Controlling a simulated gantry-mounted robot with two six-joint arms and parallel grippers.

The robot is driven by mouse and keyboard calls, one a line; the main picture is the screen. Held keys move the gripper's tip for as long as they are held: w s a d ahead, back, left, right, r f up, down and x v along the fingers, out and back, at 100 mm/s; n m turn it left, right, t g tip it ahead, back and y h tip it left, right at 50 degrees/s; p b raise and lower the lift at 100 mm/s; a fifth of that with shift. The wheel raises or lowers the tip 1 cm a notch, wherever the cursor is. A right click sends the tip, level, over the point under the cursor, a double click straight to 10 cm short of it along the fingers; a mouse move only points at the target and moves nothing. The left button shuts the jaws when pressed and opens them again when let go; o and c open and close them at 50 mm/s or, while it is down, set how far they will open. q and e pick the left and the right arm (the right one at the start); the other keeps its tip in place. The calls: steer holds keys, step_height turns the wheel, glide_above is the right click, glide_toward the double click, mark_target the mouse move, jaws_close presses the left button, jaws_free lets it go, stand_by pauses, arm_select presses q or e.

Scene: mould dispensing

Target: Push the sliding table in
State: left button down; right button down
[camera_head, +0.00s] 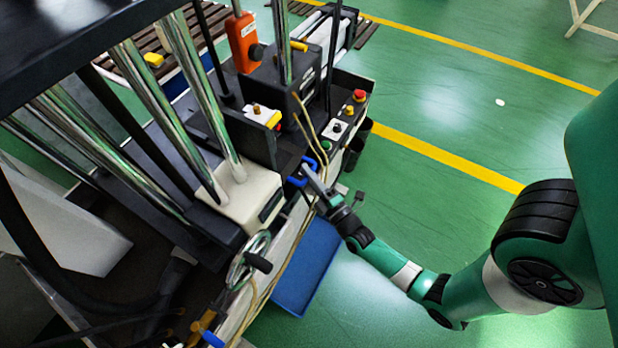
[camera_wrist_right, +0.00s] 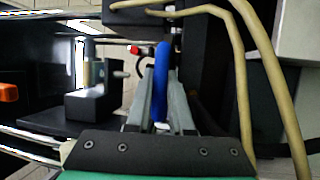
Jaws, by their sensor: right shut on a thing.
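The blue handle (camera_head: 297,181) is on the front of the dark machine, at the sliding table's edge. My right gripper (camera_head: 308,170) reaches it from the lower right and is shut on it. In the right wrist view the blue handle (camera_wrist_right: 161,85) stands between the two grey fingers of my right gripper (camera_wrist_right: 161,95). The sliding table itself is mostly hidden behind machine parts, so I cannot tell how far out it is. My left gripper is not in view.
A handwheel (camera_head: 248,262) sits on the machine front at the lower left. Buttons with a red emergency stop (camera_head: 359,96) are above my gripper. Tan hoses (camera_wrist_right: 240,70) hang close to my fingers. A blue tray (camera_head: 308,265) lies below.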

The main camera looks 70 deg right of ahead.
steer(key=c, duration=0.8)
jaws_free()
steer(key=shift+w, duration=0.15)
steer(key=p+v, duration=0.1)
steer(key=v, duration=1)
steer(key=shift+s, duration=0.3)
steer(key=shift+a+f, duration=0.1)
